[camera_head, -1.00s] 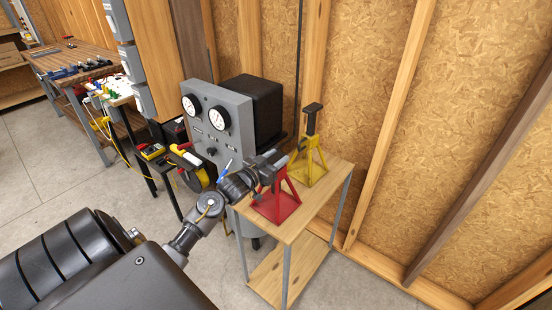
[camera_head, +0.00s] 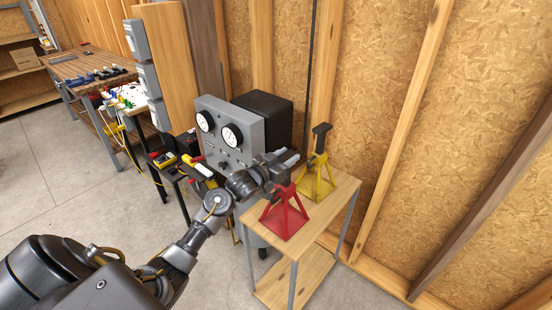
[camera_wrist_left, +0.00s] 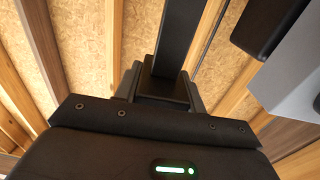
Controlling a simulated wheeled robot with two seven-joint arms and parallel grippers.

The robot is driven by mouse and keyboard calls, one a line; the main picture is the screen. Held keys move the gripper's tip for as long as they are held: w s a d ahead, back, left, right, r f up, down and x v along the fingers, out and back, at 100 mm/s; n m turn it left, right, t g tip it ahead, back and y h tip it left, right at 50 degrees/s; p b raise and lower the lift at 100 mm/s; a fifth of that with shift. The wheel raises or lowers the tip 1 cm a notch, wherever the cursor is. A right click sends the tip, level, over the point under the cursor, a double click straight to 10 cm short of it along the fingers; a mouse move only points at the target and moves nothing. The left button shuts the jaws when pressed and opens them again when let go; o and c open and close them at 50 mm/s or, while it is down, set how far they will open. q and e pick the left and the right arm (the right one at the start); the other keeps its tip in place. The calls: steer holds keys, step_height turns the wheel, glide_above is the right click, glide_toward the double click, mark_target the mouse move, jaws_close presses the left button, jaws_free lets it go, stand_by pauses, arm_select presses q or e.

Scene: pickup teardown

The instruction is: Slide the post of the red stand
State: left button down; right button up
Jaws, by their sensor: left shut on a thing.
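The red stand (camera_head: 284,218) stands upright on a small wooden-topped table, its splayed red legs on the top. My left gripper (camera_head: 284,165) is just above the red frame and shut on the stand's dark post. The gripper hides much of the post in the head view. In the left wrist view the dark post (camera_wrist_left: 178,35) runs up and away from the jaws, with a dark block (camera_wrist_left: 165,88) between the fingers. My right gripper is not in view.
A yellow stand (camera_head: 317,180) with a dark post is close behind the red one. The small table's top (camera_head: 340,192) has bare room at its right. A grey panel with two gauges (camera_head: 232,136) stands close to the left, and a wooden wall is behind.

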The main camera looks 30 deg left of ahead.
arm_select(q)
steer(key=shift+r, duration=0.25)
steer(key=c, duration=1.3)
jaws_free()
steer(key=o, duration=0.5)
steer(key=shift+s+d+r, duration=0.1)
steer(key=shift+d, duration=0.05)
steer(key=shift+c, duration=0.2)
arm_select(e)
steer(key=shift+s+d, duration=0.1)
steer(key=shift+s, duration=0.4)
arm_select(q)
steer(key=shift+s+f, duration=0.15)
steer(key=shift+f, duration=0.1)
steer(key=s+a+b, duration=0.2)
steer(key=s+b, duration=0.1)
steer(key=s, duration=0.7)
steer(key=shift+s+r, duration=0.15)
steer(key=shift+s, duration=0.05)
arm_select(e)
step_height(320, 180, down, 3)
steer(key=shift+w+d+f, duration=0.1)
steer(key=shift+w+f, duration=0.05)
